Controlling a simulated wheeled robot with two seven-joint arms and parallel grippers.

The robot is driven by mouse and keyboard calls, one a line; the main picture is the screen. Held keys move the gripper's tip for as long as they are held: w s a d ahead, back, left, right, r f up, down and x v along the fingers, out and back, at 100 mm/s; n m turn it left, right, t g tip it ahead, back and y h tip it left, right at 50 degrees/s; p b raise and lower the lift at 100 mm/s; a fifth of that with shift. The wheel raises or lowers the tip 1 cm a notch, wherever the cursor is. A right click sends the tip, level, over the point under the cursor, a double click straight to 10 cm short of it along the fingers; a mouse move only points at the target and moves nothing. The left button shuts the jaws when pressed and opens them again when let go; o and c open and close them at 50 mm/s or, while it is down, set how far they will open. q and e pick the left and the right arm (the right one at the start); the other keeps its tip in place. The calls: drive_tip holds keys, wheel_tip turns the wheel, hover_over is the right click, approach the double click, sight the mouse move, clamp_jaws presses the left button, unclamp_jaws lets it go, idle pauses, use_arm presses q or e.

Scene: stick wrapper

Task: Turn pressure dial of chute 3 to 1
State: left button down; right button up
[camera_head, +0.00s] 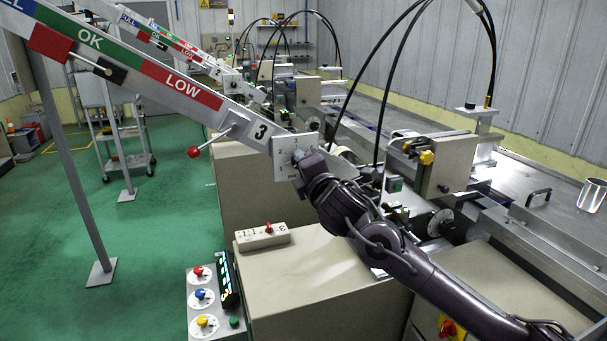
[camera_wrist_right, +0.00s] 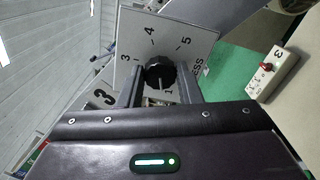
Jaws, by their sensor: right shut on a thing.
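The sloped chute 3 (camera_head: 195,98) carries a "3" label and FULL, OK and LOW bands in the head view. At its lower end is a pale dial plate (camera_head: 281,162), partly behind my right gripper (camera_head: 301,163). In the right wrist view the plate (camera_wrist_right: 205,40) shows the numbers 1, 3, 4 and 5. Its black pressure dial knob (camera_wrist_right: 160,72) sits between the two fingers of my right gripper (camera_wrist_right: 160,88), which is shut on it. Where the dial points cannot be told. My left gripper is not in view.
A lever with a red ball (camera_head: 194,152) sticks out beneath the chute. A small switch box (camera_head: 262,237) with a red switch lies on the beige cabinet (camera_head: 300,275). A panel with red, blue and yellow knobs (camera_head: 203,298) stands at lower left. The green floor at left is mostly open.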

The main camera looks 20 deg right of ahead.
drive_tip(key=shift+f+n+b, duration=0.1)
drive_tip(key=shift+n+b, duration=0.6)
drive_tip(key=shift+n, duration=0.4)
drive_tip(key=o, duration=1)
drive_tip(key=shift+c, duration=0.2)
drive_tip(key=s+b, duration=0.1)
drive_tip(key=s, duration=0.6)
drive_tip(key=shift+s+b, duration=0.3)
drive_tip(key=shift+s, duration=0.1)
